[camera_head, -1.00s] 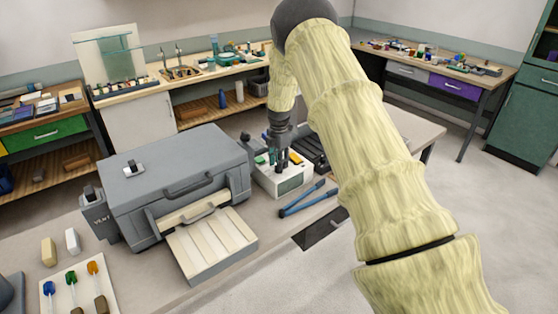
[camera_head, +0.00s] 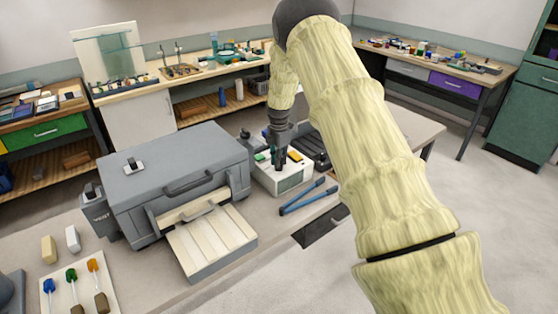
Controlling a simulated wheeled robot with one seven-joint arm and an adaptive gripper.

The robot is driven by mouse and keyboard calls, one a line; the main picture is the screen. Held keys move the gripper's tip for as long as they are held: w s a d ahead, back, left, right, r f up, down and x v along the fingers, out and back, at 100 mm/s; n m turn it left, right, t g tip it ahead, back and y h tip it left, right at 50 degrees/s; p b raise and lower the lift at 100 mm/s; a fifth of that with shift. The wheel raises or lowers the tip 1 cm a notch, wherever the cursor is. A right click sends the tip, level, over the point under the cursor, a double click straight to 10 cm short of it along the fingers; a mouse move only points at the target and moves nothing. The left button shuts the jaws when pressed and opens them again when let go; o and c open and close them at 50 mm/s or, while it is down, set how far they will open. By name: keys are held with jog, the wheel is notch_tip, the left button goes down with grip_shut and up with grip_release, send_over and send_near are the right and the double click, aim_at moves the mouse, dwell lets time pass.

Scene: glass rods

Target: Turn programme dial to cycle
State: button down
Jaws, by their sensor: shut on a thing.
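A white control box (camera_head: 290,186) stands on the bench, right of the grey kiln-like machine, with a green button (camera_head: 260,157) and a yellow button (camera_head: 295,156) on its top. My gripper (camera_head: 281,166) points down onto the top of this box, between the two buttons. Its dark fingers are shut on the programme dial, which they hide almost wholly. The dial's pointer and any cycle marks are too small or hidden to read.
The grey machine (camera_head: 180,168) has a slatted tray (camera_head: 212,243) out in front. Blue-handled tongs (camera_head: 308,197) lie in front of the control box. A dark tray (camera_head: 308,150) sits behind it on the right. A board with coloured pieces (camera_head: 75,302) lies front left.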

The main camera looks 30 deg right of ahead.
jog(key=m+b, duration=0.2)
jog(key=m, duration=0.4)
jog(key=shift+m, duration=0.4)
jog(key=m, duration=0.3)
jog(key=shift+m+b, duration=0.3)
jog(key=m, duration=0.3)
jog(key=shift+r+m, duration=0.1)
jog(key=shift+m, duration=0.2)
jog(key=m, duration=0.6)
jog(key=shift+w+b, duration=0.1)
jog(key=shift+b, duration=0.25)
jog(key=m, duration=0.6)
jog(key=shift+r, duration=0.1)
jog(key=shift+d, duration=0.1)
jog(key=c, duration=1.7)
grip_release()
jog(key=shift+m, duration=0.3)
jog(key=shift+o, duration=0.9)
